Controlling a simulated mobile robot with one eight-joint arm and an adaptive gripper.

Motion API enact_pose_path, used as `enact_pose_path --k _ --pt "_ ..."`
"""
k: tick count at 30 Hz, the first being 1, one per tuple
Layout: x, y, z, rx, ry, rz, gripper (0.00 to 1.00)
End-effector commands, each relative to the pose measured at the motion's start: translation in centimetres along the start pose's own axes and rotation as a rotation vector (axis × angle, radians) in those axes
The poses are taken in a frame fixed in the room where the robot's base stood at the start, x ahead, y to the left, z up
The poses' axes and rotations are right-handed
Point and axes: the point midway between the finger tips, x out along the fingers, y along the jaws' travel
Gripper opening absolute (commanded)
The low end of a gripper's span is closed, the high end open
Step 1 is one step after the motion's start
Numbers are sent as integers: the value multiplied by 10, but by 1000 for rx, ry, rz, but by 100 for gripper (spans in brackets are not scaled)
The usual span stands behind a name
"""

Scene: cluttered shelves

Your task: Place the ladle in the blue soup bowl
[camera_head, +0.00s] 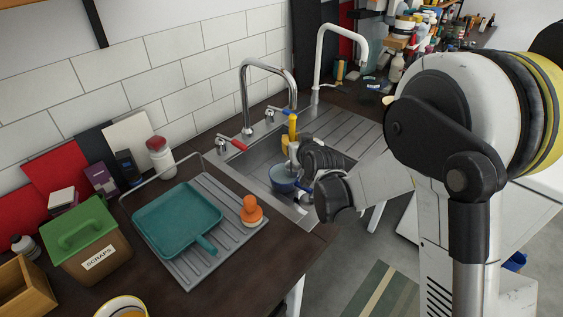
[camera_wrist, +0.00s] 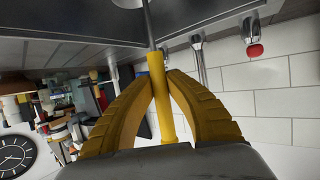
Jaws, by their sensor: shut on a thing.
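The ladle's yellow handle (camera_wrist: 157,92) is between the two yellow fingers of my gripper (camera_wrist: 164,78), which is shut on it. Its thin metal shaft (camera_wrist: 149,28) runs toward the top edge of the wrist view. In the head view my gripper (camera_head: 287,143) is over the sink, with the upright yellow handle (camera_head: 292,125) showing there. The blue soup bowl (camera_head: 283,180) is in the sink basin below my gripper, partly covered by my arm. The ladle's head is not clear, and I cannot tell whether it is inside the bowl.
A tall chrome faucet (camera_head: 245,92) and a red-handled tap (camera_head: 233,144) stand behind the sink. A white faucet (camera_head: 319,60) stands farther right. On the left counter are a teal pan (camera_head: 176,218), an orange brush-like object (camera_head: 251,211) and a green-lidded scraps bin (camera_head: 92,253).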

Motion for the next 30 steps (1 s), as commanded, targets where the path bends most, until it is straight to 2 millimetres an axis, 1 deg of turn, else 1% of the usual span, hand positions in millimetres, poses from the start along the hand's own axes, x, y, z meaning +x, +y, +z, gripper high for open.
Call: enact_pose_path --k 1,3,7,11,15,18,27,28,29,30 --pt "9 -10 7 -2 1 -3 0" --pt "17 -20 10 -2 1 -2 0" --pt "25 -29 13 0 1 0 0" --pt "29 -30 20 0 1 1 0" --pt "38 -30 42 1 1 1 0" --pt "41 -30 51 1 1 1 0" --pt "41 -30 50 1 1 1 0" --pt "41 -30 50 1 0 1 22" --pt "41 -30 50 1 0 1 31" --pt "41 -30 50 1 0 1 35"
